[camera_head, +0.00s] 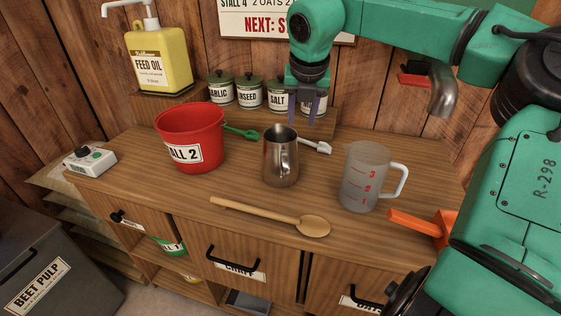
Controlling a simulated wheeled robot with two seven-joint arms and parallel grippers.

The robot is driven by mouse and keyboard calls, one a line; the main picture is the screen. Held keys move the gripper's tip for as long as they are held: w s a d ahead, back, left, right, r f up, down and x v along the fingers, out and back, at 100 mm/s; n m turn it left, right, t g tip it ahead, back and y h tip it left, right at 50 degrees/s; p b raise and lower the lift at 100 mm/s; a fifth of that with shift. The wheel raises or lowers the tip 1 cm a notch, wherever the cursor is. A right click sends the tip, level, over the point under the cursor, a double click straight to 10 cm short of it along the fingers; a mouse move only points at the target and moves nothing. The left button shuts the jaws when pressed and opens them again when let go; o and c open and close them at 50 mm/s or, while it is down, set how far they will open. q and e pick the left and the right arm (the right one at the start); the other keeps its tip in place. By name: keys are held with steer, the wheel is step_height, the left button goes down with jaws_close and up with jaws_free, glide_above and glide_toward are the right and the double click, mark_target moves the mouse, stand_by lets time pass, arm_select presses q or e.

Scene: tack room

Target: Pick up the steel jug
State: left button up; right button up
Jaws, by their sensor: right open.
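The steel jug (281,163) stands upright on the wooden counter, near the middle, with its handle towards the front right. My right gripper (307,118) points down behind and slightly right of the jug, above the back of the counter. Its two fingers are apart with nothing held between them, and it does not appear to touch the jug. My left gripper is not in view.
A clear measuring jug (362,182) stands to the right, a wooden spoon (270,215) lies in front. A red bucket (190,138) stands left, with a green scoop (240,132) beside it. Labelled jars (250,94) line the back shelf.

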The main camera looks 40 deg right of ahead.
steer(key=x, duration=0.3)
steer(key=p+x, duration=0.1)
steer(key=x, duration=0.5)
steer(key=shift+w+r+p, duration=0.15)
steer(key=shift+w+p, duration=0.1)
steer(key=shift+p, duration=0.15)
steer(key=shift+w+d+f, duration=0.15)
steer(key=shift+f, duration=0.15)
steer(key=shift+r, duration=0.1)
jaws_close()
